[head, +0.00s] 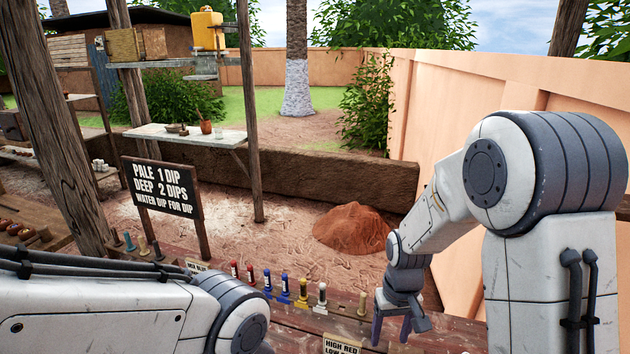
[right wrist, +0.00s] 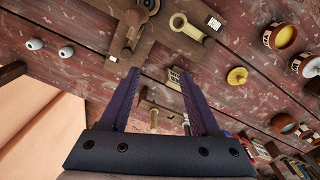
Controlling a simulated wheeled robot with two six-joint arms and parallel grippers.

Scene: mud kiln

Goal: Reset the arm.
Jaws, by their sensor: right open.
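My right arm (head: 440,205) is bent at the right of the head view, with its gripper (head: 392,335) hanging over the near wooden bench. In the right wrist view its two dark fingers (right wrist: 160,78) are spread apart. Nothing is held between them; the bench top and small items show beyond. My left arm (head: 130,312) crosses the lower left of the head view. Its gripper is not visible.
A red-brown bench (right wrist: 80,20) carries bowls (right wrist: 285,36), wooden fittings and a yellow round piece (right wrist: 237,76). Red, blue and yellow pegs (head: 284,285) line its far side. A sign (head: 161,186) and post stand at left. A clay mound (head: 352,228) lies beyond.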

